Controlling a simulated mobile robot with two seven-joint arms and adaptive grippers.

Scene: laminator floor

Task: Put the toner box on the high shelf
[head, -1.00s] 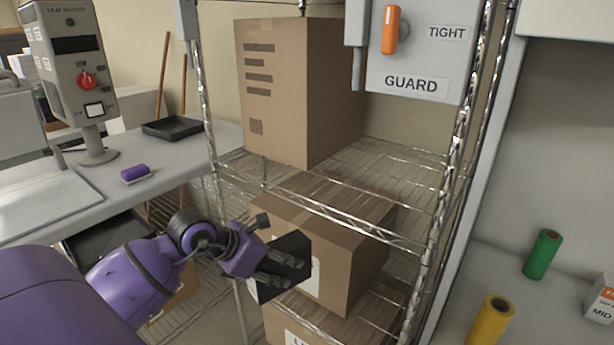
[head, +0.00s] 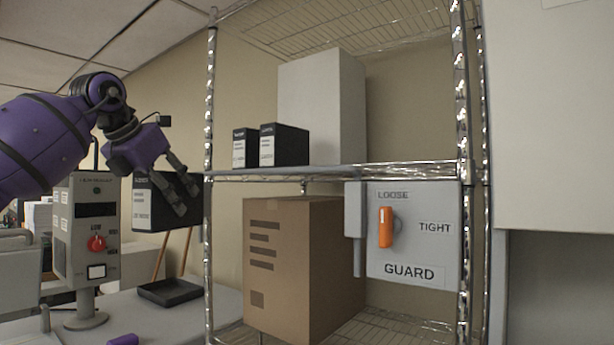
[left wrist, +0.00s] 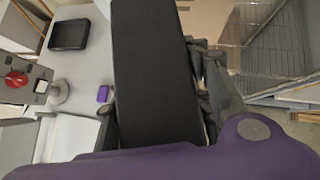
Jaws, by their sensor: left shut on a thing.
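My left gripper (head: 180,196) is shut on a black toner box (head: 154,208) with a white label. It holds the box upright in the air, left of the rack's front left post, near the height of the high shelf's edge. In the left wrist view the box (left wrist: 152,75) fills the middle between the fingers. The high shelf (head: 340,171) is a wire shelf. Two similar black boxes, one on the left (head: 245,148) and one on the right (head: 284,146), stand on it in front of a tall pale box (head: 322,105). My right gripper is not in view.
A rack post (head: 210,120) stands between the held box and the shelf. A guard panel (head: 412,235) with an orange handle hangs below the shelf, beside a large brown carton (head: 300,265). The shelf's right front is bare. A control unit (head: 90,230) stands on the left counter.

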